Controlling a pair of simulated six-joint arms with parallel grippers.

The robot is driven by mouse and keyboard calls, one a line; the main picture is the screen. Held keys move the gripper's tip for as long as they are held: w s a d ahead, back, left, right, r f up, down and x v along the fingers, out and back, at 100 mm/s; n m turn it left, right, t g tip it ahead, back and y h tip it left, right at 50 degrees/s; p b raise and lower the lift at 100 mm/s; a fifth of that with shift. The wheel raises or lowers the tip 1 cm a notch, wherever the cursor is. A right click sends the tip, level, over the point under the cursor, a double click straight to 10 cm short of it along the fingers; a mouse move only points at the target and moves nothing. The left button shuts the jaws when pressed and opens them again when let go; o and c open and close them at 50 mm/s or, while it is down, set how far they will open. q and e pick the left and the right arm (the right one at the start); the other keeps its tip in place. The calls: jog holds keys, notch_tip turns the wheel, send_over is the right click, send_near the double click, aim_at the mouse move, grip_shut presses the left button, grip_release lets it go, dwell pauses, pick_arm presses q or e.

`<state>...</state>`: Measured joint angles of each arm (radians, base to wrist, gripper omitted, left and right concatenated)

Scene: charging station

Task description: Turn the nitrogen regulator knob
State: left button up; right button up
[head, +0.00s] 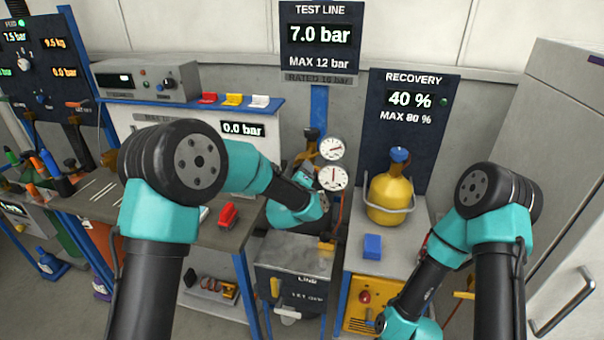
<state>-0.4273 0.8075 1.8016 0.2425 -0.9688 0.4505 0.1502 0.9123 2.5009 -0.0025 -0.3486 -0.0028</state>
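The regulator's two round white gauges, upper (332,148) and lower (333,178), show in the middle of the head view. A brass fitting with a dark top (311,134) stands just above and left of them. I cannot make out the regulator knob clearly; my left wrist covers much of the area beside the gauges. My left arm reaches in to just left of and below the lower gauge. Its fingertips are hidden or too small to tell, so I cannot see any contact. My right arm bends down at the lower right, and its gripper is not visible.
The test line display (320,34) reads 7.0 bar, MAX 12 bar. The recovery display (412,99) reads 40 %. A yellow cylinder (390,198) stands right of the gauges, behind a blue block (372,246). A workbench (100,212) with tools is at left; a grey cabinet (570,150) is at right.

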pick_arm(q)
jog(key=shift+m, duration=0.7)
jog(key=o, duration=0.9)
jog(key=shift+s, duration=0.1)
jog(key=v, duration=1.7)
jog(key=shift+s+f, duration=0.1)
jog(key=shift+s, duration=0.05)
